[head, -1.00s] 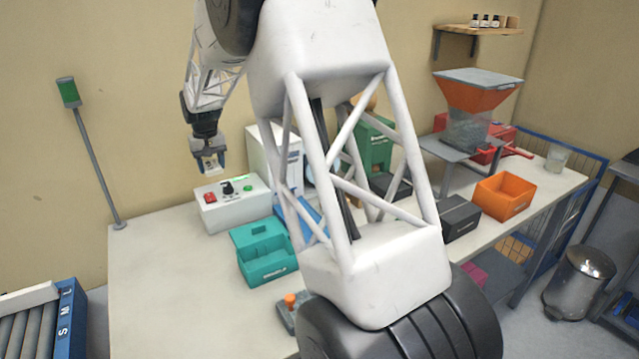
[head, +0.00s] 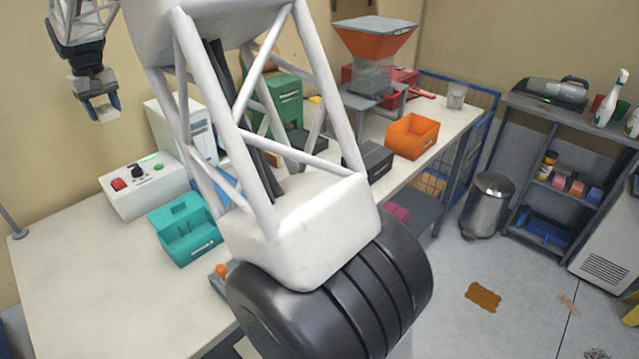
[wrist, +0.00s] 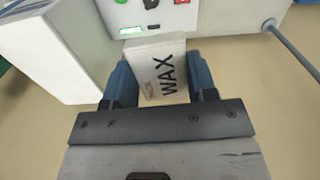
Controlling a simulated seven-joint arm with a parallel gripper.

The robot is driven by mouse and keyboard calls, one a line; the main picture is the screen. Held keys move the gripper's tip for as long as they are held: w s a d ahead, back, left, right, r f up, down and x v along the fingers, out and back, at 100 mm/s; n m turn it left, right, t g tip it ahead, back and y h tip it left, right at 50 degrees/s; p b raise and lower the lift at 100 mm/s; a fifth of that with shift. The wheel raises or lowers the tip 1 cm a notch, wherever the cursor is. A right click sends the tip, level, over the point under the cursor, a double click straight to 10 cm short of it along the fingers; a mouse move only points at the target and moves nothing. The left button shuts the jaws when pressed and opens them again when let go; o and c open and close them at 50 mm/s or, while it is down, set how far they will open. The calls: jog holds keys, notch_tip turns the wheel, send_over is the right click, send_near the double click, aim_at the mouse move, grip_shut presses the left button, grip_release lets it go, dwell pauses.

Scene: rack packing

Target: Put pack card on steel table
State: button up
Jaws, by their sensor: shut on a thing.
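My gripper (head: 101,108) is at the upper left of the head view, in the air above the back of the workbench. The piece stands out past the fingertips and touches nothing else that I can see. In the head view it is small and hard to make out between the fingers. I cannot tell for sure which surface is the steel table; a grey metal shelf unit (head: 545,118) stands at the right.
The pale workbench (head: 85,270) carries a control box (head: 145,187), a teal bin (head: 188,245), a black bin (head: 368,160), an orange bin (head: 412,137) and a hopper (head: 372,55). A steel trash can (head: 487,205) stands on the floor. My arm hides part of the bench.

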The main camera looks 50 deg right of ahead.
jog(key=s+d+n, duration=0.9)
jog(key=s+d, duration=0.4)
jog(key=d, duration=0.4)
jog(key=s+d+n, duration=0.8)
jog(key=s+d, duration=0.6)
jog(key=d, duration=0.3)
notch_tip(320, 180, down, 19)
jog(key=shift+w+h, duration=0.2)
jog(key=shift+h, duration=0.1)
jog(key=shift+a, duration=0.1)
jog(key=shift+f, duration=3)
jog(key=shift+f, duration=1.9)
jog(key=shift+f, duration=0.25)
